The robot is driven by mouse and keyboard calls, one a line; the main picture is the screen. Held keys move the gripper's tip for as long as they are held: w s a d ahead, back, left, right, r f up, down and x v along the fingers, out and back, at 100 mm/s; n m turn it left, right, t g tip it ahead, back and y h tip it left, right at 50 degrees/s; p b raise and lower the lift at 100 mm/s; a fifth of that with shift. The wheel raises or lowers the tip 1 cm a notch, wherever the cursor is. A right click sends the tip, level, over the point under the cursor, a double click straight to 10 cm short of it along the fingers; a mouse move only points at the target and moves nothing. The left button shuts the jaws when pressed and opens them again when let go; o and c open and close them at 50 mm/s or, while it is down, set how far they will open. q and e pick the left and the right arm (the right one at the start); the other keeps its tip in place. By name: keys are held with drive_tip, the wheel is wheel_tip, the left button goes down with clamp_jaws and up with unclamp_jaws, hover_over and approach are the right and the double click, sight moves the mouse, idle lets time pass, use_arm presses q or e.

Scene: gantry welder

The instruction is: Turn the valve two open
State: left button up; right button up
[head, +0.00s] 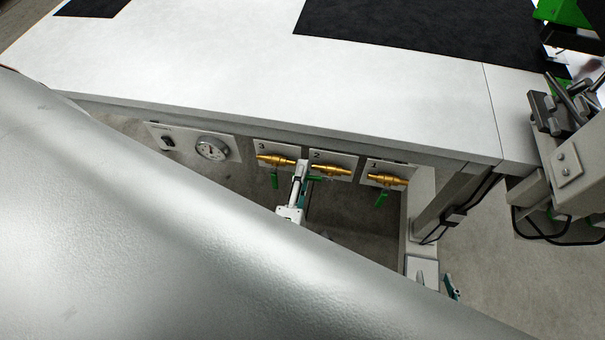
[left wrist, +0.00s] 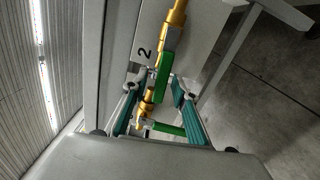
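Valve two (head: 330,169) is a brass valve on the panel marked 2, under the table edge. Its green handle (head: 318,179) lies roughly along the valve body, pointing left. In the left wrist view valve two (left wrist: 173,28) is at the top, with its green handle (left wrist: 163,72) reaching down between my fingertips. My left gripper (head: 302,168) is at the handle's free end; its fingers (left wrist: 156,84) stand apart on either side of it. Contact cannot be told. Of my right gripper (head: 452,287), only a small teal part shows at the lower right.
Valve three (head: 275,160) is to the left and valve one (head: 387,180) to the right, both with handles hanging down. A pressure gauge (head: 212,148) is further left. The white tabletop (head: 250,75) overhangs the valves. A table leg (head: 455,205) stands right of valve one.

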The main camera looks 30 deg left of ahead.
use_arm(q)
drive_tip(key=shift+s, duration=0.25)
drive_tip(key=v, duration=0.7)
drive_tip(key=shift+d+r, duration=0.1)
drive_tip(key=shift+d, duration=0.05)
